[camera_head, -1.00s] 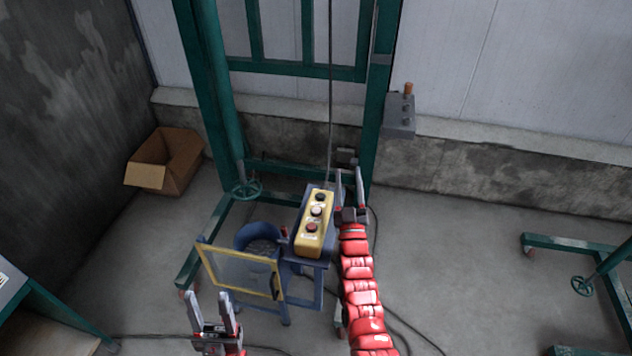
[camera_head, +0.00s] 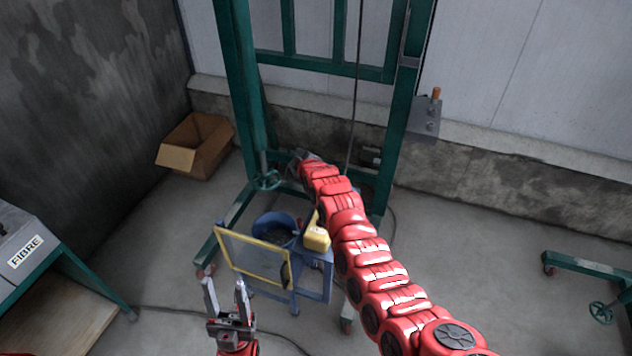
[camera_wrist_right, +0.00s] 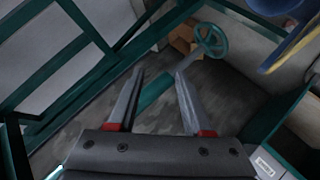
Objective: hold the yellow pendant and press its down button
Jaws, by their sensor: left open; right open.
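The yellow pendant (camera_head: 316,237) is in the head view, above the blue machine. Only its lower end shows; my right arm crosses in front and hides the rest, buttons included. My right gripper (camera_head: 303,156) is beyond the pendant, up and to the left of it in the picture, and is small there. In the right wrist view my right gripper (camera_wrist_right: 160,78) is open with nothing between its fingers, and no pendant shows. My left gripper (camera_head: 225,283) is open and empty, low and left of the pendant, in front of the yellow-framed guard.
The blue machine (camera_head: 312,284) has a yellow-framed guard (camera_head: 252,258). A green frame (camera_head: 393,110) with a handwheel (camera_head: 266,181) stands behind; the wheel is also in the right wrist view (camera_wrist_right: 222,42). A cable (camera_head: 355,90) hangs down. A cardboard box (camera_head: 176,158) lies at the left wall.

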